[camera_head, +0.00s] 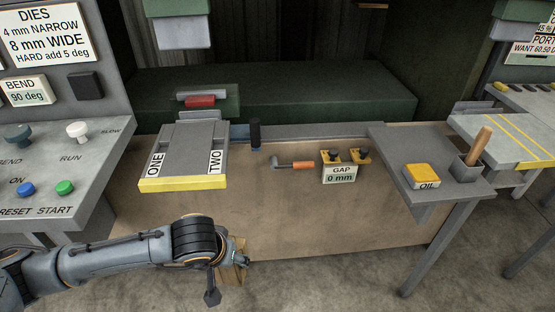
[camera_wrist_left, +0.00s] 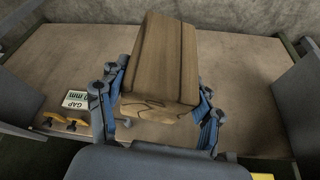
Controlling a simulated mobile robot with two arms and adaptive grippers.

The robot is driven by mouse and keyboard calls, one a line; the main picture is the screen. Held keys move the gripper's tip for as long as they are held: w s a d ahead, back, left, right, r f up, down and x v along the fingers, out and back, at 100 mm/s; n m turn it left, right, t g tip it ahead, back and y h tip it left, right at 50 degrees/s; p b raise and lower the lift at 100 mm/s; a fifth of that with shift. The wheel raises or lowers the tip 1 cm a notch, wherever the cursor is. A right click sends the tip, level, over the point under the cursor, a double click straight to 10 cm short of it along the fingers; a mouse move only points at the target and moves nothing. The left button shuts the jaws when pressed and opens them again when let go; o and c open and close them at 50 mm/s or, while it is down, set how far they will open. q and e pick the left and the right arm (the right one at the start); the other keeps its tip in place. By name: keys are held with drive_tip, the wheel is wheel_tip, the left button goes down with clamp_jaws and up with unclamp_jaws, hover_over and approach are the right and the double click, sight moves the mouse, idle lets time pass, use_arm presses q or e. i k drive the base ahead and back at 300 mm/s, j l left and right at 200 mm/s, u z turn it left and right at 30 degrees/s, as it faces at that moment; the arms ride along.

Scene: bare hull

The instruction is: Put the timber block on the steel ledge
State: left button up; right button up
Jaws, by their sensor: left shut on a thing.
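The timber block (camera_wrist_left: 160,65) is a brown wooden block, held between the blue-grey fingers of my left gripper (camera_wrist_left: 158,100). In the head view my left gripper (camera_head: 238,262) is low at the centre left, in front of the tan front panel. Only part of the timber block (camera_head: 231,274) shows there, behind the gripper. A grey metal shelf (camera_head: 410,150) juts out at the right, and a narrow grey strip (camera_head: 315,131) runs along the panel's top. I cannot tell for certain which is the steel ledge. My right gripper is not in view.
The shelf carries a yellow oil tin (camera_head: 422,176) and a grey holder (camera_head: 466,171) with a wooden handle. A yellow-edged plate marked ONE and TWO (camera_head: 187,155) juts out above my left arm. An orange-handled crank (camera_head: 301,165) and GAP sign (camera_head: 340,174) stick out from the panel.

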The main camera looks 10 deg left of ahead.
sight(415, 141)
drive_tip(key=i+l, duration=0.1)
drive_tip(key=l, duration=0.45)
drive_tip(key=i+l, duration=0.1)
drive_tip(key=l, duration=0.4)
drive_tip(key=i+l, duration=0.1)
drive_tip(key=l, duration=0.45)
drive_tip(key=i+l+u, duration=0.1)
drive_tip(key=l, duration=0.45)
